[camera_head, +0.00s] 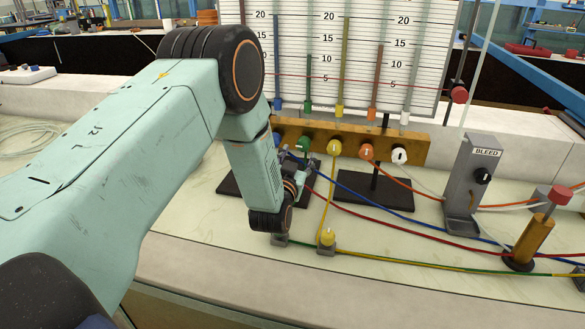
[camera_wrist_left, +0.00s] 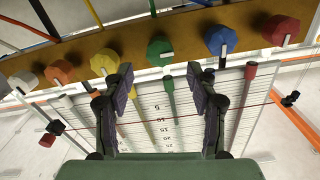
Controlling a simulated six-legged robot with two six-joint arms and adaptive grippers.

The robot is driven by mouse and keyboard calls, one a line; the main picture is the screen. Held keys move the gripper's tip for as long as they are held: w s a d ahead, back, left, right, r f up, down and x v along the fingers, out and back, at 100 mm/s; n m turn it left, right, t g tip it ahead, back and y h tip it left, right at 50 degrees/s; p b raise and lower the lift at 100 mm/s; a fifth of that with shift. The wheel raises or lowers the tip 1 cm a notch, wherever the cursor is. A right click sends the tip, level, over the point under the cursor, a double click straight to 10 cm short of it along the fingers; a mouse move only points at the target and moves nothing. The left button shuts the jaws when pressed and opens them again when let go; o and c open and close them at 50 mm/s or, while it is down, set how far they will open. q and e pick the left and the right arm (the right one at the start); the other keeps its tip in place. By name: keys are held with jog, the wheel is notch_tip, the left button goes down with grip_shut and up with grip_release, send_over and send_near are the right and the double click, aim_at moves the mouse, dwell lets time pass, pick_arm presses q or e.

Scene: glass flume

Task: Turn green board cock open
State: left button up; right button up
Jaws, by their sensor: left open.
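The green board cock (camera_wrist_left: 160,50) is a faceted knob with a short white mark, on the brass-coloured bar. In the wrist view it lies between and just beyond the open fingers of my left gripper (camera_wrist_left: 159,76); a gap shows on both sides. In the head view my left gripper (camera_head: 298,172) is at the bar, and the green cock (camera_head: 303,144) shows partly behind it. My right gripper is not in view.
The blue cock (camera_wrist_left: 221,40) and yellow cock (camera_wrist_left: 105,62) flank the green one closely. Orange (camera_head: 367,151) and white (camera_head: 399,155) cocks follow on the bar (camera_head: 420,153). A scale board (camera_head: 345,40) with coloured tubes rises behind. A bleed stand (camera_head: 470,165) and coloured hoses are right.

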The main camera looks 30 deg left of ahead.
pick_arm(q)
jog(key=shift+v, duration=2.8)
jog(key=shift+s+f, duration=0.1)
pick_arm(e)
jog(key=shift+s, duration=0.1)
